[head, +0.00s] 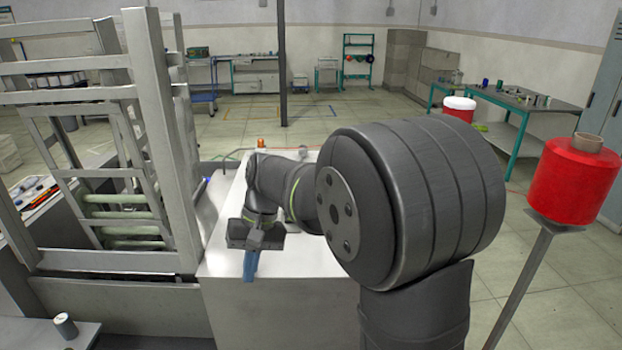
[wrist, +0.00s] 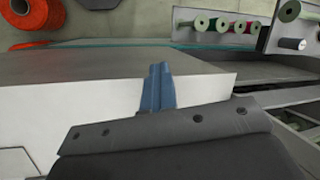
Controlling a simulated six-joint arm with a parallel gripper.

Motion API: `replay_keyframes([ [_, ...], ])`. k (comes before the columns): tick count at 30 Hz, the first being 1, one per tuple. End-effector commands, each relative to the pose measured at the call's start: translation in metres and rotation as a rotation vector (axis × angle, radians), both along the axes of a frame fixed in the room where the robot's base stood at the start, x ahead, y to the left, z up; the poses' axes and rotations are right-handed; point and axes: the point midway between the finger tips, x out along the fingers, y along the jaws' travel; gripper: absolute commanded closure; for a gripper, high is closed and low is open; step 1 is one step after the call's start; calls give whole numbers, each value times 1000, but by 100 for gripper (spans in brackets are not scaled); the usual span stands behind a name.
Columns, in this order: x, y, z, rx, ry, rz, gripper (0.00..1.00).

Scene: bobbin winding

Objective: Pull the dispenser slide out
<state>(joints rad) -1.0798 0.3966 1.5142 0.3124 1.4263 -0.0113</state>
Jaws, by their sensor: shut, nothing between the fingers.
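My gripper (head: 250,265) shows its blue fingers in the head view, over the left part of the white cabinet (head: 290,285). In the wrist view the blue fingers (wrist: 158,85) are together, with nothing between them. They point across the edge of the white cabinet's grey top (wrist: 110,65). I cannot make out the dispenser slide for certain in either view. My arm covers much of the cabinet top in the head view.
A grey metal frame (head: 160,120) with green rollers (head: 125,213) stands close on the left. A red spool (head: 572,180) on a post stands at right. A small grey bobbin (head: 65,325) stands at lower left. Several spools sit on a rack in the wrist view.

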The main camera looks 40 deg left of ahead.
Motion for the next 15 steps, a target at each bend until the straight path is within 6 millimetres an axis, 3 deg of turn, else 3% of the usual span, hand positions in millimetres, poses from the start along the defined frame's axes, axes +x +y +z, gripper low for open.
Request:
replay_keyframes([
  [1,146,104,109,392,-501,-88,75],
  [9,183,74,105,72,-398,-202,75],
  [15,188,65,104,-18,-366,-231,71],
])
